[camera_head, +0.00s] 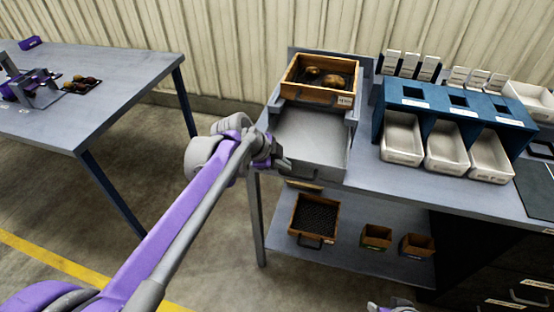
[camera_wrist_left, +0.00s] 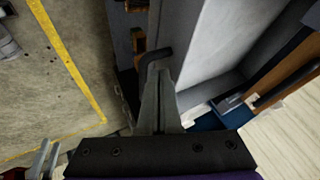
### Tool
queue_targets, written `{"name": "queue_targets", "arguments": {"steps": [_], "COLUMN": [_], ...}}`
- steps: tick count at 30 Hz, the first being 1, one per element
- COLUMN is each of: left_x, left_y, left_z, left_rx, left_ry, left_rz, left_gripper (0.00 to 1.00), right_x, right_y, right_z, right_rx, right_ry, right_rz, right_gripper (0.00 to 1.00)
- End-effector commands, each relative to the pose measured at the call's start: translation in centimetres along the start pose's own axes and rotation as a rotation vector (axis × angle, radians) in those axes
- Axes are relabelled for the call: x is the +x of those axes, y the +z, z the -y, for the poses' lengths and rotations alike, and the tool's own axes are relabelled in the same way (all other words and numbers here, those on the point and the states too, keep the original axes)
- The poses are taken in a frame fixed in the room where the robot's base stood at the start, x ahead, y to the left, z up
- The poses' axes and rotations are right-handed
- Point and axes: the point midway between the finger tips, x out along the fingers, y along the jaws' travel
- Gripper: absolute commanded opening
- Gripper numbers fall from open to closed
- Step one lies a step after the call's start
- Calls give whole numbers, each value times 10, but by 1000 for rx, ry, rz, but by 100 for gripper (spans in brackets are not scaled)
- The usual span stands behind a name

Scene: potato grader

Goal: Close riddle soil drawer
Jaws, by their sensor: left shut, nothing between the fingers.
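The riddle soil drawer (camera_head: 310,140) is a grey open-topped tray. It is pulled out toward me below the wooden riddle box (camera_head: 318,80), and its inside looks empty. My left gripper (camera_head: 284,164) is shut and empty at the drawer's front left corner. In the left wrist view the shut fingers (camera_wrist_left: 165,80) point along the drawer's outer front, beside a dark bent bar that looks like its handle (camera_wrist_left: 154,58). Contact cannot be told. The drawer's pale inside (camera_wrist_left: 222,40) lies to their right. A small part of my right gripper (camera_head: 390,307) shows at the bottom edge.
A blue stand (camera_head: 455,100) with white bins (camera_head: 445,150) is right of the drawer on the grey bench. The lower shelf (camera_head: 345,258) holds a dark mesh-bottomed box (camera_head: 315,217) and two small wooden boxes. Another table (camera_head: 120,85) stands left, with open floor between.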

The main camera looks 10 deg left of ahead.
Motion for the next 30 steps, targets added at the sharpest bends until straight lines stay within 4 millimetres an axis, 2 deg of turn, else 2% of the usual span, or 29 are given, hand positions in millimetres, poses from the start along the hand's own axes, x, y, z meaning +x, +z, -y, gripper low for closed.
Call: {"name": "queue_targets", "arguments": {"steps": [4, 17, 23, 30], "left_x": [8, 10, 23, 48], "left_y": [0, 0, 0, -1], "left_z": [0, 3, 29, 80], "left_rx": [0, -1, -1, 0], "left_ry": [1, 0, 0, -1], "left_rz": [0, 0, 0, 0], "left_gripper": [0, 0, 0, 0], "right_x": [1, 0, -6, -19], "right_y": [0, 0, -4, -14], "right_z": [0, 0, 0, 0], "right_rx": [0, 0, 0, 0], "right_ry": [0, 0, 0, 0], "right_rz": [0, 0, -3, -9], "right_gripper": [50, 50, 50, 50]}}
